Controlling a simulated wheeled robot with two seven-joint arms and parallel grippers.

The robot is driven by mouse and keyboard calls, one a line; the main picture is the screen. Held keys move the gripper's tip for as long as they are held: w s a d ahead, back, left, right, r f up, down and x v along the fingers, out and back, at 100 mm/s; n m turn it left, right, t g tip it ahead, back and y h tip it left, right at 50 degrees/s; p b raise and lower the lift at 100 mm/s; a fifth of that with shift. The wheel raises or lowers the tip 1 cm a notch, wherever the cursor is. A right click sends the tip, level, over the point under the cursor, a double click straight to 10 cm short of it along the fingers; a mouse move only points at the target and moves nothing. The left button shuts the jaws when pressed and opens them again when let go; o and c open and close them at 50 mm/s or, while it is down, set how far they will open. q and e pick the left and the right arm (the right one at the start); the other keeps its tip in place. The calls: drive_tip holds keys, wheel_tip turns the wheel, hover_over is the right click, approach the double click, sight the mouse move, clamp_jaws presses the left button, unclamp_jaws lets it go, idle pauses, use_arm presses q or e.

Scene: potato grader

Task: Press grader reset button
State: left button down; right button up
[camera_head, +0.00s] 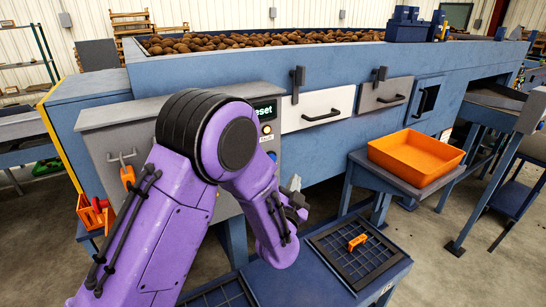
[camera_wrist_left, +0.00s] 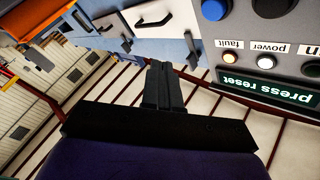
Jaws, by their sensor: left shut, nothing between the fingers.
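The grader (camera_head: 335,150) is a long blue machine heaped with potatoes, with a grey control panel at its front left. In the left wrist view the panel (camera_wrist_left: 240,70) appears upside down, with a green display (camera_wrist_left: 268,92) reading "press reset". A round blue button (camera_wrist_left: 213,9) and a black knob (camera_wrist_left: 275,5) show near the top edge; the reset button's own label is not visible. My left gripper (camera_head: 297,203) is in front of the machine, right of and below the panel's display. Its fingers (camera_wrist_left: 163,65) are shut and empty, apart from the buttons. My purple arm hides part of the panel.
An orange tray (camera_head: 415,157) stands on a small blue table at the right. An orange item (camera_head: 357,242) lies on a dark grid in the low blue surface at the front. Drawers with black handles (camera_head: 322,116) line the grader's front. Open floor lies at the right.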

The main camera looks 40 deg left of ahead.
sight(272, 159)
use_arm(q)
drive_tip(key=shift+w, duration=0.1)
drive_tip(key=w+a, duration=0.3)
drive_tip(key=a, duration=0.5)
drive_tip(key=shift+w, duration=0.15)
drive_tip(key=shift+a, duration=0.15)
idle(2.0)
drive_tip(key=shift+w+a, duration=0.2)
drive_tip(key=shift+a, duration=0.15)
drive_tip(key=shift+w+a, duration=0.15)
drive_tip(key=shift+a, duration=0.3)
idle(0.7)
drive_tip(key=shift+d, duration=0.1)
drive_tip(key=shift+s+d, duration=0.3)
drive_tip(key=shift+d, duration=0.45)
